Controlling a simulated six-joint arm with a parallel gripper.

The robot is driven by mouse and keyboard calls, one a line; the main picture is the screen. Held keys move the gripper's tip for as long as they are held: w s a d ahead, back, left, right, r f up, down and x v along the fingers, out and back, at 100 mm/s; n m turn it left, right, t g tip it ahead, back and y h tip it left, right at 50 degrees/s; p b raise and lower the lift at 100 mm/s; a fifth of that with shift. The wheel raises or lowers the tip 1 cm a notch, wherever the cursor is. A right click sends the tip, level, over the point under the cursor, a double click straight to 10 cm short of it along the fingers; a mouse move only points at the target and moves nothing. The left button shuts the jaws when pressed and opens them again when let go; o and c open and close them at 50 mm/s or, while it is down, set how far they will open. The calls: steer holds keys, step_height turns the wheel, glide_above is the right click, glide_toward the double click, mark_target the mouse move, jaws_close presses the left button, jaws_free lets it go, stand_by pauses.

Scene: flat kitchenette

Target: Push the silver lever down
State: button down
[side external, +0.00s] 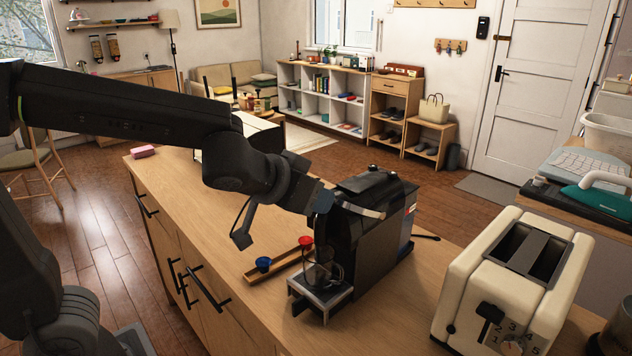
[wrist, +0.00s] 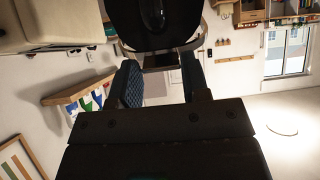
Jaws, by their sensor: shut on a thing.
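A black coffee machine (side external: 375,230) stands on the wooden counter, with a silver lever (side external: 362,211) across its upper front. My gripper (side external: 324,202) is at the machine's upper front, shut on the front end of the lever. In the wrist view, my two fingers (wrist: 161,75) stand on either side of the lever's front bar, and the curved silver lever (wrist: 190,45) runs around the dark machine top. The exact finger contact is dark and partly hidden. A clear glass cup (side external: 322,274) stands on the machine's drip tray (side external: 321,296).
A wooden capsule tray (side external: 273,268) with a blue capsule (side external: 263,264) and a red capsule (side external: 306,242) lies left of the machine. A cream toaster (side external: 515,280) stands to the right. A pink block (side external: 143,152) lies at the counter's far left. The counter's left part is mostly clear.

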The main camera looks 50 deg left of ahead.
steer(key=shift+s+f, duration=0.2)
steer(key=shift+f, duration=0.4)
steer(key=c, duration=0.6)
jaws_free()
steer(key=shift+w+r, duration=0.1)
steer(key=shift+r, duration=0.05)
steer(key=v, duration=1.3)
steer(key=shift+s+r, duration=0.3)
steer(key=shift+r, duration=0.05)
steer(key=s+a+f+g, duration=0.2)
steer(key=s+f, duration=0.1)
steer(key=f, duration=0.2)
steer(key=s+a+f+g, duration=0.2)
steer(key=s+f+g, duration=0.1)
steer(key=f, duration=0.3)
steer(key=shift+a+m+h, duration=0.3)
steer(key=shift+a, duration=0.1)
